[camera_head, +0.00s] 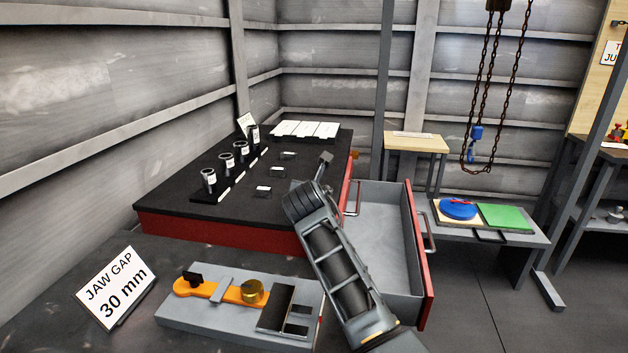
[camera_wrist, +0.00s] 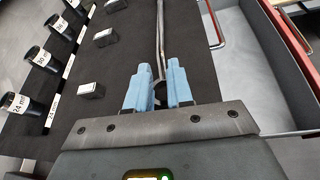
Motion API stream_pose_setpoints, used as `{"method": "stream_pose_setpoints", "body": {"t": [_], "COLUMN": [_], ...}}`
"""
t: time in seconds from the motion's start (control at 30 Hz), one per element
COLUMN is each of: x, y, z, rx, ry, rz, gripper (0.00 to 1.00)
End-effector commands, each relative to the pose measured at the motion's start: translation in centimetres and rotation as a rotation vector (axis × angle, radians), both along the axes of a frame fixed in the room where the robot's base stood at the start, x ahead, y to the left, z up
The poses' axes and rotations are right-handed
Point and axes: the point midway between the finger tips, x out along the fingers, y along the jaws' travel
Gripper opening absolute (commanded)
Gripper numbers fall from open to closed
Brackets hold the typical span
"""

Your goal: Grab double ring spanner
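My gripper (camera_head: 323,166) is over the right part of the black bench top in the head view. In the wrist view its two light blue fingers (camera_wrist: 159,84) stand close together with a narrow gap. A long, thin grey metal bar (camera_wrist: 159,38), which looks like the spanner, runs from this gap to the top edge. Its near end is partly hidden by the fingers. I cannot tell whether the fingers press on it. I cannot make out the spanner in the head view, and its ring ends are not clear.
Black labelled cylinders (camera_head: 240,152) stand in a row on the left of the bench (camera_head: 220,214). Small white-labelled blocks (camera_head: 263,190) lie between them and my gripper. An open grey drawer (camera_head: 385,230) is at the right. A jaw gap sign (camera_head: 116,288) and a grey fixture (camera_head: 200,317) are in front.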

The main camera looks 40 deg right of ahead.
Motion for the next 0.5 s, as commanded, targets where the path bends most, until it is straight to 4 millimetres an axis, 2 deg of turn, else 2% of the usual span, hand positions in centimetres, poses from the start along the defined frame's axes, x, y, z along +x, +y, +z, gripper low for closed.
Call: {"method": "stream_pose_setpoints", "body": {"t": [0.5], "x": [3.6], "y": [-3.4], "z": [-2.3], "rx": [0.0], "ry": [0.0], "rz": [0.0], "gripper": [0.21]}}
